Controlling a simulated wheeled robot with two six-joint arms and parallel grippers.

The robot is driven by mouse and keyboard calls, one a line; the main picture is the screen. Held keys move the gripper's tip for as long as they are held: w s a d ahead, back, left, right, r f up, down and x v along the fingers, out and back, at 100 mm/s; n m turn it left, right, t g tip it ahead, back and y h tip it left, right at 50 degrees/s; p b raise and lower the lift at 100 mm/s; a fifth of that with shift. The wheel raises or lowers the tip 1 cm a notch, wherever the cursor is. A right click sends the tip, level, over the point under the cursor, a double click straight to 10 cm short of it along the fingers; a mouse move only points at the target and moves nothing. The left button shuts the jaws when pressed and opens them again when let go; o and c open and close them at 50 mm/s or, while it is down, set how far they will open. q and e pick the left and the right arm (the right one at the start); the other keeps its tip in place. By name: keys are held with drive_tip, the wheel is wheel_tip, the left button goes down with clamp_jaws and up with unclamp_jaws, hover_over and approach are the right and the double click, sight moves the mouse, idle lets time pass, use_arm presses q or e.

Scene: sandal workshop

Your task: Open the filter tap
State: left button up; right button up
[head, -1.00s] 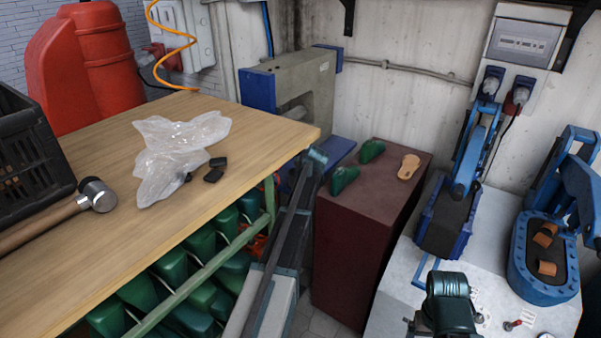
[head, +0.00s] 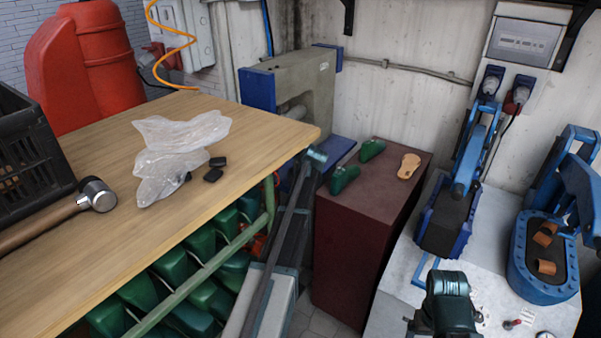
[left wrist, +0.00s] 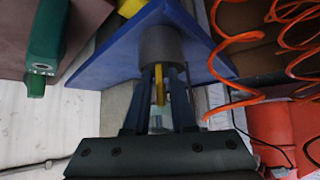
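In the left wrist view, a narrow yellow lever (left wrist: 160,85), which looks like the filter tap, lies between the fingers of my left gripper (left wrist: 161,90). The fingers stand apart, with visible gaps beside the lever. A grey cylinder (left wrist: 161,46) sits just past the fingertips, in front of a blue plate (left wrist: 105,60). I cannot tell whether the fingertips touch the cylinder or lever. I cannot make out the tap or my left gripper in the head view.
A wooden bench (head: 110,240) holds a hammer (head: 96,195), clear plastic and a black crate (head: 30,160). A blue-grey press (head: 300,90) and maroon cabinet (head: 365,235) stand behind. An orange coiled hose (left wrist: 285,75) hangs at the right in the wrist view.

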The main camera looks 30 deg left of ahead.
use_arm(q)
drive_tip(key=p+v, duration=0.9)
drive_tip(key=v, duration=0.4)
drive_tip(key=shift+s+d+r+p, duration=0.2)
drive_tip(key=shift+s+p, duration=0.05)
drive_tip(key=shift+p, duration=0.05)
drive_tip(key=shift+d, duration=0.1)
drive_tip(key=s+d+f+m+g+h, duration=0.2)
drive_tip(key=s+d+m, duration=0.4)
drive_tip(key=s+d, duration=0.9)
drive_tip(key=s+d+f+m+g+h, duration=0.3)
drive_tip(key=s+d+m, duration=0.4)
drive_tip(key=s+d, duration=0.9)
drive_tip(key=d+f+g, duration=0.1)
drive_tip(key=d, duration=0.4)
drive_tip(key=shift+s+d+f, duration=0.2)
drive_tip(key=shift+s+f, duration=0.05)
drive_tip(key=shift+f, duration=0.15)
